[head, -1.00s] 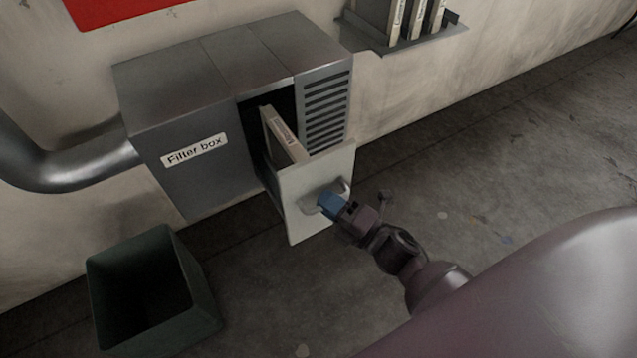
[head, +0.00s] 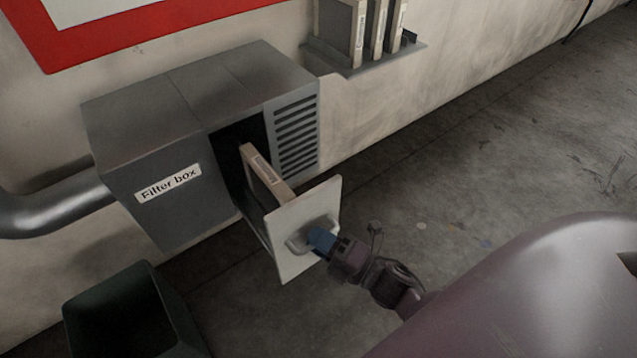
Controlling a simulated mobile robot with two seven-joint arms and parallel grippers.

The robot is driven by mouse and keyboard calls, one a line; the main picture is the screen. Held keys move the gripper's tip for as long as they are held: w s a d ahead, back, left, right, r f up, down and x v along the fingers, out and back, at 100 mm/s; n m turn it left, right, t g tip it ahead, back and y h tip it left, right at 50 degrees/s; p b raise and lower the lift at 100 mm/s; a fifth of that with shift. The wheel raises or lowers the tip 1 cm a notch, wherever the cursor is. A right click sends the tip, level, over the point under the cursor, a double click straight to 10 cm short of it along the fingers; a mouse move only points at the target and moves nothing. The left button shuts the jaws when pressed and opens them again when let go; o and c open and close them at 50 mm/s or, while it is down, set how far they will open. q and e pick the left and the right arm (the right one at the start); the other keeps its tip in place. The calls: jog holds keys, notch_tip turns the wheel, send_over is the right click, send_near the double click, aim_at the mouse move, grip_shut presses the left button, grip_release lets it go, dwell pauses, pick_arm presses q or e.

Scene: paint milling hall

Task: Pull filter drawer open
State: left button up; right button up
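The filter drawer (head: 303,208) has a pale front plate and stands pulled partway out of the grey filter box (head: 170,200). A filter (head: 262,172) with a pale frame stands upright in the drawer. A curved handle (head: 296,247) is on the drawer front. My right gripper (head: 318,241) has blue fingertips at the handle and appears shut on it; the fingers partly hide the handle. My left gripper is not in view.
A dark green bin (head: 130,315) stands on the floor below the box. A pipe (head: 50,207) joins the box at left. A wall shelf (head: 365,58) holds several filters.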

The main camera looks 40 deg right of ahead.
jog(key=shift+o, duration=1.1)
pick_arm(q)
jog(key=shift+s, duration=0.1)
pick_arm(e)
jog(key=v, duration=1)
jog(key=shift+s, duration=0.4)
pick_arm(q)
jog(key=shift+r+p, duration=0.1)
jog(key=shift+p, duration=0.2)
pick_arm(e)
jog(key=shift+d, duration=0.15)
notch_tip(320, 180, up, 5)
jog(key=d+m+h+p, duration=0.3)
jog(key=m+h+p, duration=0.25)
jog(key=m, duration=0.55)
pick_arm(q)
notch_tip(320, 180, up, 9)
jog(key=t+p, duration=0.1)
jog(key=p, duration=0.4)
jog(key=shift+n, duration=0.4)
pick_arm(e)
jog(key=s+m+g+h, duration=0.3)
jog(key=s+m+g, duration=0.4)
jog(key=m, duration=0.4)
jog(key=shift+s+a+r+m, duration=0.25)
jog(key=shift+s+a+m, duration=0.2)
jog(key=shift+s, duration=0.3)
